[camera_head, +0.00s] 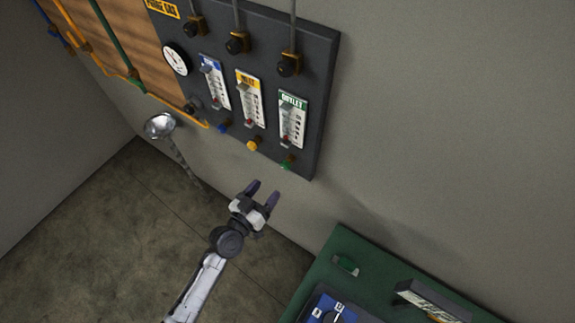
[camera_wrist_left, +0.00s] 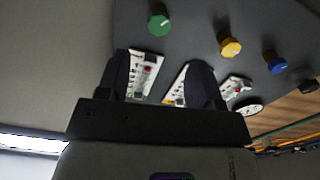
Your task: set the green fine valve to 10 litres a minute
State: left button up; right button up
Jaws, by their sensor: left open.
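The green fine valve (camera_head: 287,162) is a small knob under the OUTLET flow meter (camera_head: 291,122) at the panel's lower right. In the left wrist view the green knob (camera_wrist_left: 159,22) is round and stands beyond my fingers, near the top edge. My left gripper (camera_head: 263,191) is open and empty, below and a little left of the green valve in the head view, apart from it. Its two fingers also show in the left wrist view (camera_wrist_left: 158,72), with part of a flow meter between them. The float reading is too small to tell. My right gripper is not in view.
The yellow knob (camera_head: 252,145) and blue knob (camera_head: 223,127) sit left of the green one on the dark panel (camera_head: 318,70). A metal funnel (camera_head: 159,125) stands at left. A green-topped bench (camera_head: 345,243) is at lower right.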

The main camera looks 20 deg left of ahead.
aim_at(284, 167)
pick_arm(q)
jog(key=x, duration=0.9)
jog(key=shift+p, duration=0.35)
jog(key=shift+x, duration=0.9)
jog(key=shift+c, duration=0.2)
jog(key=c, duration=0.9)
